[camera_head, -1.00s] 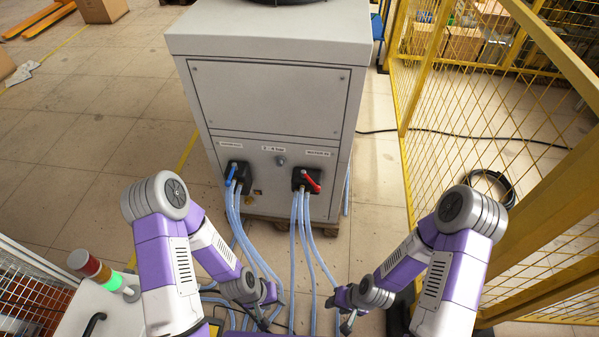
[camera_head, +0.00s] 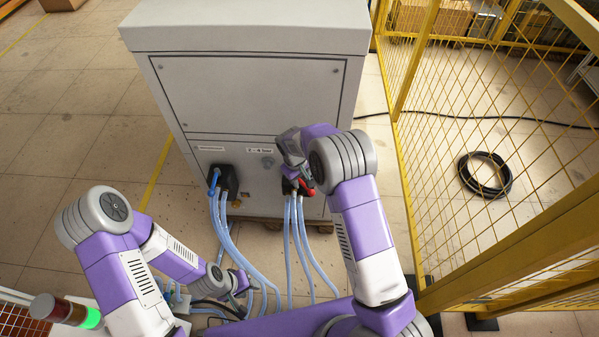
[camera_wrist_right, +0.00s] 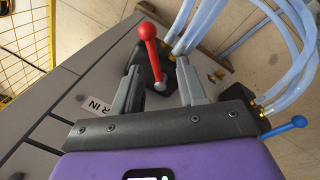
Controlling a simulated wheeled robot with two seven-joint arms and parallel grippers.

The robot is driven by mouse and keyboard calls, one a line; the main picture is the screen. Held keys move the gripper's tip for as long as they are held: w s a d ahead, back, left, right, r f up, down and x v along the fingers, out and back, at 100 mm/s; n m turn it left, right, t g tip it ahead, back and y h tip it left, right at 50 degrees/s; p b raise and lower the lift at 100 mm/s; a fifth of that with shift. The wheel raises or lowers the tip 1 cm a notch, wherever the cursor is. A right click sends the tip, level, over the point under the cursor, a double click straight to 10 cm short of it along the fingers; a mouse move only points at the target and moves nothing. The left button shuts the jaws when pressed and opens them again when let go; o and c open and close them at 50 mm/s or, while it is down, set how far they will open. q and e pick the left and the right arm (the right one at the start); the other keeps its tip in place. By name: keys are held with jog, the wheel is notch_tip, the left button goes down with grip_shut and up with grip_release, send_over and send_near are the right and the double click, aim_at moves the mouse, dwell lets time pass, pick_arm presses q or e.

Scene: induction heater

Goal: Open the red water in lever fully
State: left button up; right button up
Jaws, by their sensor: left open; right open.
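The red water in lever (camera_head: 307,188) is on the lower right of the grey cabinet's face, mostly hidden by my right arm in the head view. In the right wrist view the red lever (camera_wrist_right: 151,52) has a round knob and a thin stem. My right gripper (camera_wrist_right: 160,70) is open, with one finger on each side of the lever's stem; whether either finger touches it I cannot tell. It also shows at the valve in the head view (camera_head: 297,180). My left gripper (camera_head: 243,284) is open and empty, low in front of the cabinet near the hoses.
The grey cabinet (camera_head: 245,95) stands ahead. A blue lever (camera_head: 213,180) sits on the left valve. Light blue hoses (camera_head: 243,252) hang from both valves to the floor. A yellow mesh fence (camera_head: 470,150) stands at the right, with a black cable coil (camera_head: 484,175) behind it.

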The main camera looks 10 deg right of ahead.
aim_at(304, 184)
jog(key=f, duration=0.2)
jog(key=w+d+f+b, duration=0.1)
jog(key=f, duration=0.1)
jog(key=w+f+b, duration=0.1)
jog(key=f, duration=0.1)
jog(key=shift+d, duration=0.15)
jog(key=shift+r, duration=0.1)
jog(key=shift+c, duration=0.3)
grip_shut()
